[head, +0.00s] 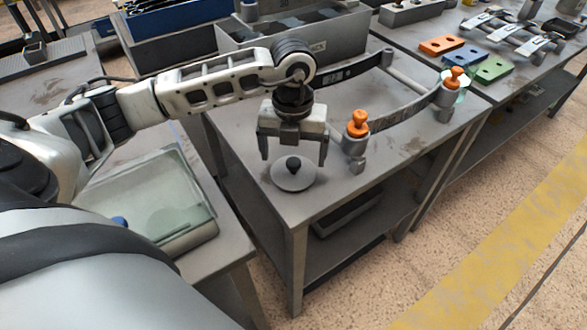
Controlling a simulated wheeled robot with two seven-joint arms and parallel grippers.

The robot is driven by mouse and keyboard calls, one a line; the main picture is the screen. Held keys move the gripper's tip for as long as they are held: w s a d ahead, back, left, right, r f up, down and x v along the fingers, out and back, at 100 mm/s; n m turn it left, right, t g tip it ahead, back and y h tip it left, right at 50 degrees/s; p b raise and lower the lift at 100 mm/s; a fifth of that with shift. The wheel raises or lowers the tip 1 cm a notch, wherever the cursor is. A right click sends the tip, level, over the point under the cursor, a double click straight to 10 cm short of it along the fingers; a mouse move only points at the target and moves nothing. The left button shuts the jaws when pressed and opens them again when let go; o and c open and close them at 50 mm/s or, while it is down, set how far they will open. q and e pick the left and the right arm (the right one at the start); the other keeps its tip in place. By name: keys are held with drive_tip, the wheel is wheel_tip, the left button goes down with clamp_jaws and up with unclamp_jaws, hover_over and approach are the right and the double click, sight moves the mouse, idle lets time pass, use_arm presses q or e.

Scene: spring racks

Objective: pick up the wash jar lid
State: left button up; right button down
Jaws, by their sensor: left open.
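The wash jar lid (293,177) is a grey disc with a dark round knob in its middle. It lies flat near the front left corner of the grey metal table (400,157). My left gripper (294,157) is above the lid, pointing down, with its two fingers apart on either side of the knob. The fingers look clear of the knob, and nothing is held. I cannot tell the exact height of the fingertips over the disc. My right gripper does not show.
Right of the lid stands a post with an orange knob (358,124), joined by a dark curved strip (405,115) to another orange-topped post (453,78). A grey bin (345,42) stands behind. A clear-lidded box (150,195) is at left. Coloured plates (466,57) lie at back right.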

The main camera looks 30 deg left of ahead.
sight(293, 162)
use_arm(q)
wheel_tip(293, 162, down, 4)
drive_tip(key=shift+f+p, duration=0.1)
drive_tip(key=shift+p, duration=0.2)
drive_tip(key=c, duration=0.6)
drive_tip(key=shift+c, duration=0.2)
